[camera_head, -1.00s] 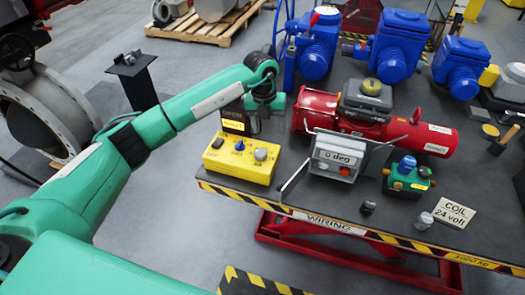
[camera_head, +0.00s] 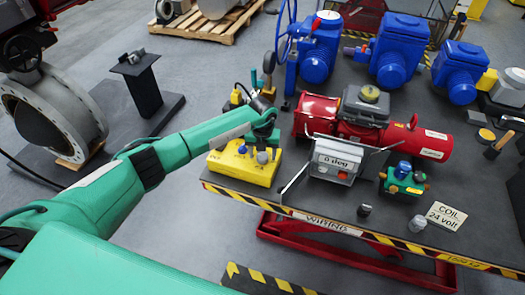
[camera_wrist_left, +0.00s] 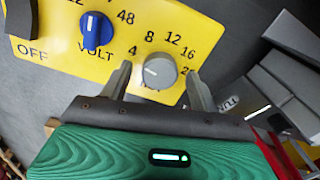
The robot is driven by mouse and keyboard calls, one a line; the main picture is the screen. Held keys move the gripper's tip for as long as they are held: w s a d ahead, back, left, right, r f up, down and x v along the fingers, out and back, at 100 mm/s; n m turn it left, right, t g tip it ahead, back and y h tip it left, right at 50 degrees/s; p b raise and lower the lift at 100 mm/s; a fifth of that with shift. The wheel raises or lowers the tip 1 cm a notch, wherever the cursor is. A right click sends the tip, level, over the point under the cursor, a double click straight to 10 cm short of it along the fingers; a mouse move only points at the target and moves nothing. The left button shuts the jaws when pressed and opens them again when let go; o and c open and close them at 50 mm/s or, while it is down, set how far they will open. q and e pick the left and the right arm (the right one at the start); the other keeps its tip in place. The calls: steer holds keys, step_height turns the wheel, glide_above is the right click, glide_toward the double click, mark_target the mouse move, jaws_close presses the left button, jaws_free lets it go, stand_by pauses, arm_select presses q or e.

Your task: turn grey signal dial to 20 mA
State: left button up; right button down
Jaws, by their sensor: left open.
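The yellow signal box (camera_head: 235,168) sits at the table's left end. Its grey signal dial (camera_head: 262,157) also shows large in the left wrist view (camera_wrist_left: 160,70), with printed marks 4, 8, 12, 16 and a partly hidden 20 around it. The dial's pale pointer line seems to lie toward the 4 side. A blue volt dial (camera_wrist_left: 96,30) is to its left. My left gripper (camera_wrist_left: 160,88) is open, with one finger on each side of the grey dial; contact cannot be told. In the head view my left gripper (camera_head: 264,140) is over the box. My right gripper is not in view.
The grey meter (camera_head: 334,160) with raised metal arms stands right of the box. Behind it is a red actuator (camera_head: 430,143). A green and blue unit (camera_head: 404,180), small knobs and a coil label (camera_head: 446,214) are farther right. Blue actuators (camera_head: 398,50) stand behind.

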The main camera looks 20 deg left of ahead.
arm_select(q)
steer(key=shift+f, duration=0.35)
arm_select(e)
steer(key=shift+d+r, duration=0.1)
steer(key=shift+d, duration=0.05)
